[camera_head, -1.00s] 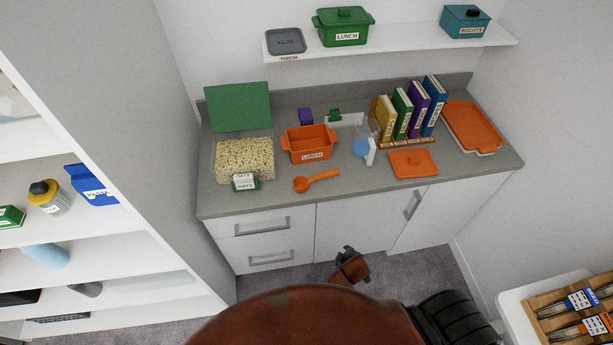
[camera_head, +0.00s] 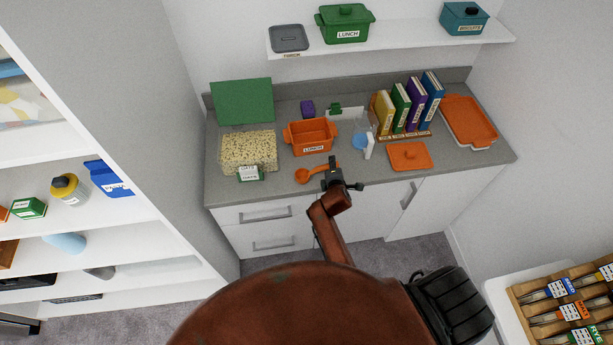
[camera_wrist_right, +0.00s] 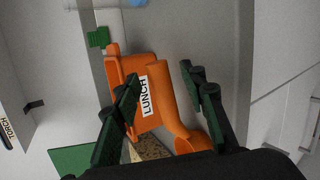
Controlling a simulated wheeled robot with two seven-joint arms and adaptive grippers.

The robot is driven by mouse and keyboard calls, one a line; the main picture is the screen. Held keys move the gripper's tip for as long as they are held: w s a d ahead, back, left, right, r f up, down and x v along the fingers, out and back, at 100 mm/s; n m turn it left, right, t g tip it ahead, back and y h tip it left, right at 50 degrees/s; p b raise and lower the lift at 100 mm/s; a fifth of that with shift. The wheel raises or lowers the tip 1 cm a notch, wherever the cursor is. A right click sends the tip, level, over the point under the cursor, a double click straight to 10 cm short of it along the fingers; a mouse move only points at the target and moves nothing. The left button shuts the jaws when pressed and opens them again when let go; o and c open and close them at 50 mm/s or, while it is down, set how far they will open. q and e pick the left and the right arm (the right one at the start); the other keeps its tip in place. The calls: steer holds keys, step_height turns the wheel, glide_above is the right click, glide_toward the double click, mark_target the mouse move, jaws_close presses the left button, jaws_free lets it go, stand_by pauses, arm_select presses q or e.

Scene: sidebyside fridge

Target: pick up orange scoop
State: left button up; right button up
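The orange scoop (camera_head: 304,176) lies on the grey counter near its front edge. Its round bowl is at the left, and the far end of its handle is hidden behind my right gripper (camera_head: 333,166). In the right wrist view, my right gripper (camera_wrist_right: 158,77) is open. The scoop's handle (camera_wrist_right: 168,95) appears between its two fingers, apart from both. I cannot tell exactly how far the fingertips are above the counter. My left gripper is not in view.
An orange lunch box (camera_head: 311,147) stands behind the scoop. A clear bin of oats (camera_head: 248,152) is at the left. A blue and white item (camera_head: 368,146) and an orange lid (camera_head: 410,156) are at the right. Upright books (camera_head: 408,110) stand behind the lid.

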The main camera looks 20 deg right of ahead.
steer(key=shift+x, duration=1.2)
steer(key=shift+c, duration=0.5)
jaws_close()
